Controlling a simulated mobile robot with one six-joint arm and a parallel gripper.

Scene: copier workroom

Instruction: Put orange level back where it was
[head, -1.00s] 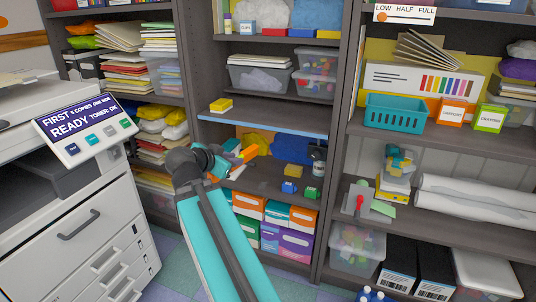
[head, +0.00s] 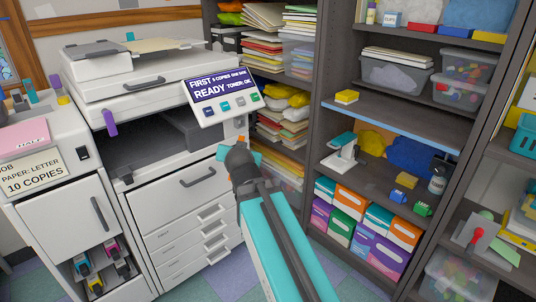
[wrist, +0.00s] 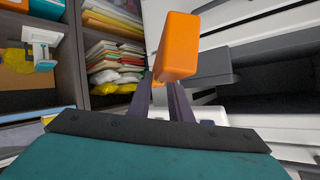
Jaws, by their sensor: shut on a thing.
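The orange level (wrist: 177,48) is a blocky bright orange bar in the wrist view. My gripper (wrist: 167,98) is shut on its lower part, and the bar sticks up past the fingers. In the wrist view it shows in front of the white copier. In the head view, my gripper is mostly hidden behind my dark wrist, in front of the copier's right side, so the level can hardly be made out there.
The copier (head: 185,178) with its tilted panel (head: 222,98) stands close by. A blue-edged shelf (head: 390,120) has bare room.

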